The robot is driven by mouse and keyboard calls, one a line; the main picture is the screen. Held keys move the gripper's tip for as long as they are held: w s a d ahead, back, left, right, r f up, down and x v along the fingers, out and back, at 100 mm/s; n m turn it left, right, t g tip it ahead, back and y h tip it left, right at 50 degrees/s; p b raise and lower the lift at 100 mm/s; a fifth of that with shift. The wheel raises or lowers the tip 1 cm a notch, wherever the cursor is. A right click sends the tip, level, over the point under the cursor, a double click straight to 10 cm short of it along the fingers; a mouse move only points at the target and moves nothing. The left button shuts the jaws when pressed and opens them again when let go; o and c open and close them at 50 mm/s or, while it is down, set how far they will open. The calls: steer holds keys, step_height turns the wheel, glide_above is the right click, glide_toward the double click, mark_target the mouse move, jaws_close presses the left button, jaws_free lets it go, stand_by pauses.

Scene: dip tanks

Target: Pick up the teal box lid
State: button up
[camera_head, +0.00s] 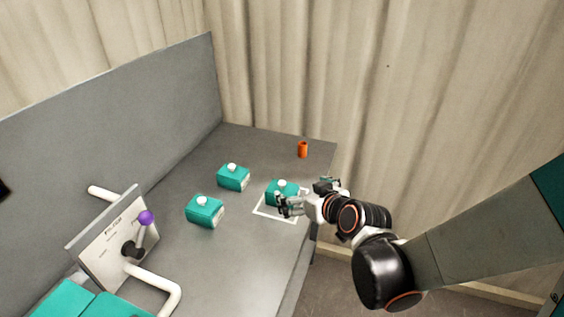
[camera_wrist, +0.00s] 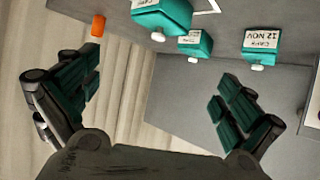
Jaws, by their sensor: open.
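Three teal boxes with white knobs on top stand on the grey bench. One box (camera_head: 280,189) is within a white square outline, closest to my gripper. Another box (camera_head: 234,178) is behind and left of it, and a third (camera_head: 205,212) is further left. I cannot make out a seam between lid and body.
An orange cylinder (camera_head: 303,149) stands near the bench's far right corner. A white panel (camera_head: 110,240) with a purple-knobbed lever (camera_head: 147,218) and white pipes is at the left. A grey wall (camera_head: 120,110) backs the bench (camera_head: 225,265). Beige curtain hangs behind.

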steer(key=b, duration=0.2)
glide_toward(283, 184)
steer(key=x, duration=0.4)
steer(key=b+x, duration=0.2)
steer(key=x, duration=0.2)
steer(key=shift+w+f+b, duration=0.1)
steer(key=shift+b, duration=0.2)
steer(key=shift+w+a+f, duration=0.15)
steer(key=shift+w+a, duration=0.05)
steer(key=shift+w, duration=0.25)
steer(key=shift+c, duration=0.2)
steer(key=shift+s, duration=0.2)
steer(key=c, duration=1.3)
steer(key=shift+o, duration=0.2)
